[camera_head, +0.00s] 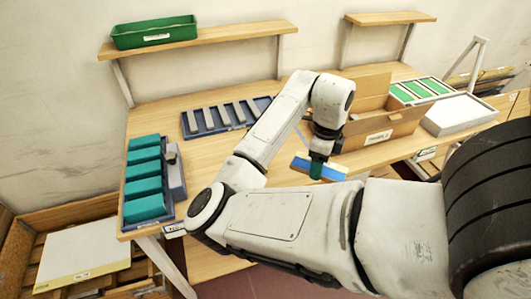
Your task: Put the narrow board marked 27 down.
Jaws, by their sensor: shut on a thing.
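My gripper (319,156) points down near the front edge of the workbench, in the middle of the view. It is shut on a narrow dark-teal piece (316,171), seen mostly end-on below the fingers. I take it for the board, but no number can be read. Directly behind and beside it is a blue-and-white piece (333,172) with a tan part; whether the held board touches it cannot be told. The fingers themselves are small and partly hidden by my wrist.
On the workbench (225,155) stand a blue rack (187,126) of grey strips, a blue tray (178,190) beside teal blocks (144,187), a cardboard box (375,129) and a white-topped box (460,114). A green bin (155,32) sits on the shelf. Bare wood lies left of my arm.

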